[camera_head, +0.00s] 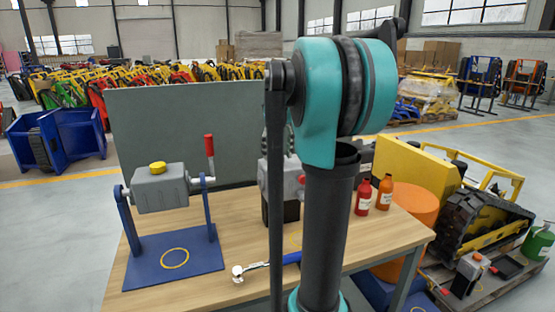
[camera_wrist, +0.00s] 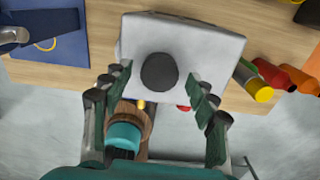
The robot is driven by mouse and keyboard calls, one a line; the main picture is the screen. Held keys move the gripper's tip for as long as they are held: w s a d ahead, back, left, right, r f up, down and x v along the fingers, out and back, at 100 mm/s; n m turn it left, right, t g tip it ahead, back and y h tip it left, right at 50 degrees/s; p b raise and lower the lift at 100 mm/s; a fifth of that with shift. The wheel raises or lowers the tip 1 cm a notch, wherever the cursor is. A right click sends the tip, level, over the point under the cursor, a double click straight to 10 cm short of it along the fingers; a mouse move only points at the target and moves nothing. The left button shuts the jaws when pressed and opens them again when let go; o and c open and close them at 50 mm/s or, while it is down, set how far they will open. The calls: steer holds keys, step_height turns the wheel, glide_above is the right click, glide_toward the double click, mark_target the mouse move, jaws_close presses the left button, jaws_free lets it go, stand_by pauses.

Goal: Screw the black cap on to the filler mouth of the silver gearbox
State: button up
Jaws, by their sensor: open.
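A silver-grey gearbox (camera_wrist: 215,48) fills the upper middle of the wrist view. A round black cap (camera_wrist: 159,72) shows on its face; I cannot tell whether it is screwed down or just resting there. My gripper (camera_wrist: 157,76) is open, with one finger to the left of the cap and one to the right. No contact with the cap is clear. In the head view my arm hides the cap and gripper and most of a grey gearbox (camera_head: 291,181). Another grey housing (camera_head: 160,190) with a yellow cap (camera_head: 157,168) hangs in a blue stand.
The blue stand (camera_head: 172,270) with a red-handled lever is at the table's left. A wrench (camera_head: 257,267) lies near the front edge. Red (camera_head: 363,198) and orange (camera_head: 384,193) bottles stand to the right. A grey panel (camera_head: 235,120) stands behind the table.

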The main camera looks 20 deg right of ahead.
steer(key=n, duration=0.4)
steer(key=shift+n, duration=0.3)
steer(key=n, duration=0.3)
steer(key=shift+n, duration=0.3)
steer(key=n, duration=2)
steer(key=shift+n, duration=0.4)
